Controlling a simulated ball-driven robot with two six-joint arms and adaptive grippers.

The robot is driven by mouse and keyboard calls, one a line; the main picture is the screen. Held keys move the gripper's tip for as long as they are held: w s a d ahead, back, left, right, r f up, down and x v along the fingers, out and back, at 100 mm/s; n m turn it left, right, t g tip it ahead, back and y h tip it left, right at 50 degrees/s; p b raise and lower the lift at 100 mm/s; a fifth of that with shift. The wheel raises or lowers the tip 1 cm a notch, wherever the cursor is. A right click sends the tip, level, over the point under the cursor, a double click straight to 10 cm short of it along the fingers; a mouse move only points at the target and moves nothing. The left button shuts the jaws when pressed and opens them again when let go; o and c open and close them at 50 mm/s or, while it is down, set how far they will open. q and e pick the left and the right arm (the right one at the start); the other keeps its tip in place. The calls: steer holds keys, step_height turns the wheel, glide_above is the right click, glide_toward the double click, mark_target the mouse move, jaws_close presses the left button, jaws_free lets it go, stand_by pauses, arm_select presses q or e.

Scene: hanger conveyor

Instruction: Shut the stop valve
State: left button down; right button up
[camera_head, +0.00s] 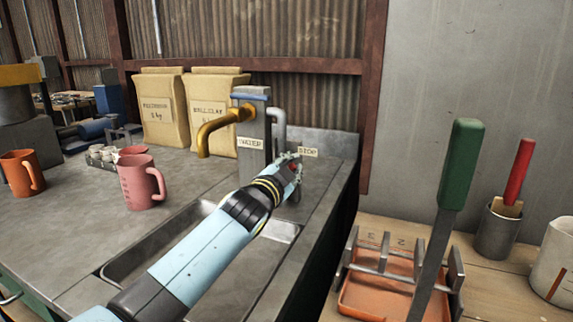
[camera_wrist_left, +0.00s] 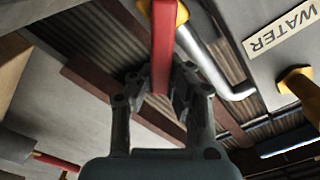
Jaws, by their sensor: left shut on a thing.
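The stop valve shows in the left wrist view as a flat red lever (camera_wrist_left: 163,45) with a yellow part (camera_wrist_left: 181,13) at its upper end. A "STOP" label (camera_head: 308,152) is on the sink unit in the head view, just right of my left gripper (camera_head: 290,162). My left gripper (camera_wrist_left: 160,85) is shut on the red lever, which lies between its fingers. In the head view the gripper and arm hide most of the lever. My right gripper is not in view.
A yellow tap (camera_head: 218,126) and a post with a "WATER" label (camera_head: 250,144) stand left of the gripper. A grey pipe (camera_head: 278,122) bends down beside it. A pink mug (camera_head: 140,183) is on the counter. A green-handled tool (camera_head: 458,165) stands in a rack at right.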

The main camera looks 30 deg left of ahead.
arm_select(q)
steer(key=shift+s+d+f+m+b, duration=0.1)
steer(key=shift+d+f+m+b, duration=0.5)
steer(key=shift+m, duration=0.85)
steer(key=shift+w+d+f+m+b, duration=0.1)
steer(key=shift+f+m+b, duration=0.2)
steer(key=shift+f+m, duration=0.85)
steer(key=shift+s+d+f+m+b, duration=0.1)
steer(key=shift+d+f+m+b, duration=0.25)
steer(key=shift+m, duration=1.35)
steer(key=shift+a+f, duration=0.1)
steer(key=shift+f, duration=0.05)
steer(key=c, duration=1.6)
jaws_free()
steer(key=shift+o, duration=0.4)
steer(key=s, duration=1.2)
steer(key=shift+d, duration=0.4)
